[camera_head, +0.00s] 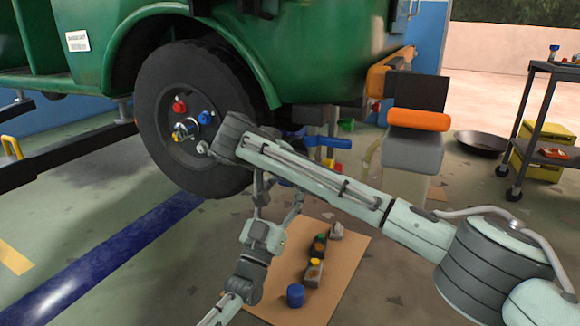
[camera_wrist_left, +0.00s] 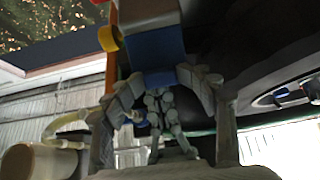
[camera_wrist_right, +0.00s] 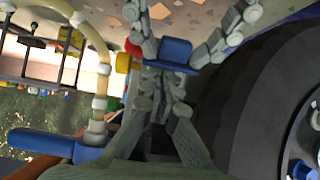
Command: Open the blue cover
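I cannot tell for sure which blue part is the cover. A blue block (camera_wrist_left: 157,50) sits just beyond my open left gripper (camera_wrist_left: 161,82) in the left wrist view. A small blue piece (camera_wrist_right: 168,53) lies between the spread fingers of my right gripper (camera_wrist_right: 192,18) in the right wrist view; contact is unclear. In the head view, my left gripper (camera_head: 278,197) points up below the vehicle, near blue parts (camera_head: 325,141) behind the wheel. My right forearm crosses in front of the wheel and hides its gripper.
The green vehicle (camera_head: 300,55) and its black wheel (camera_head: 165,110) with coloured nuts are close ahead. A cardboard sheet (camera_head: 338,275) holds small bottles and a blue round container (camera_head: 295,295). A dark cart (camera_head: 545,75) stands right. The floor at left has a blue stripe (camera_head: 105,260).

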